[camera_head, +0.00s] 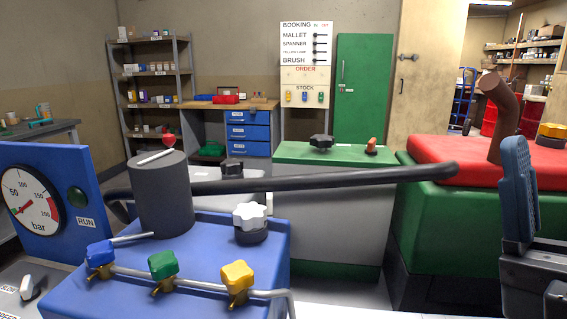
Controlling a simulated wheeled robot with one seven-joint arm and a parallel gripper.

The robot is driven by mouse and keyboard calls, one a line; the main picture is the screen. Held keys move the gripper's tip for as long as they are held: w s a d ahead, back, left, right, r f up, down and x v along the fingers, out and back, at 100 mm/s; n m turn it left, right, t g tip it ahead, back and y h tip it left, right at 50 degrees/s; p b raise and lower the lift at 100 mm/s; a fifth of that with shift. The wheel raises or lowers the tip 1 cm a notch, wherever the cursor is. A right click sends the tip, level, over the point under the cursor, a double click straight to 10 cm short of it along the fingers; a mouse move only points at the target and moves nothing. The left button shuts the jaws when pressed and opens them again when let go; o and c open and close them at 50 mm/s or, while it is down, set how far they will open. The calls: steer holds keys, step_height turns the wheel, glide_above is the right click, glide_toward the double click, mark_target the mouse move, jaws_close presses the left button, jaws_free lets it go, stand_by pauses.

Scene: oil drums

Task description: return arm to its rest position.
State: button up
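What looks like part of my gripper (518,190) stands at the right edge, a blue ribbed pad on a dark grey body. Only one finger-like part shows clearly, and the rest runs out of the picture, so its opening cannot be judged. No held object shows.
A blue bench unit (70,292) with a dark cylinder (163,195), a long black lever (330,181), a white knob (250,217) and coloured valves fills the front left. A pressure gauge (35,210) stands far left. A green-topped cabinet (335,225) stands mid-picture.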

steer(key=s+f+m+g+h+p, duration=0.1)
steer(key=s+f+m+g+h, duration=0.2)
steer(key=f+m+h, duration=0.8)
steer(key=s+f+m+g+h+p, duration=0.1)
steer(key=s+f+m+g+h, duration=0.15)
steer(key=f+m+h, duration=0.75)
steer(key=s+f+m+g+y, duration=0.2)
steer(key=s+f+g, duration=0.1)
steer(key=s, duration=0.4)
steer(key=s+d+f+m+g+y, duration=0.1)
steer(key=s+f+g+y, duration=0.2)
steer(key=s+f, duration=0.3)
steer(key=shift+s+m+g+p, duration=0.35)
steer(key=shift+s+g, duration=0.4)
steer(key=shift+s, duration=0.25)
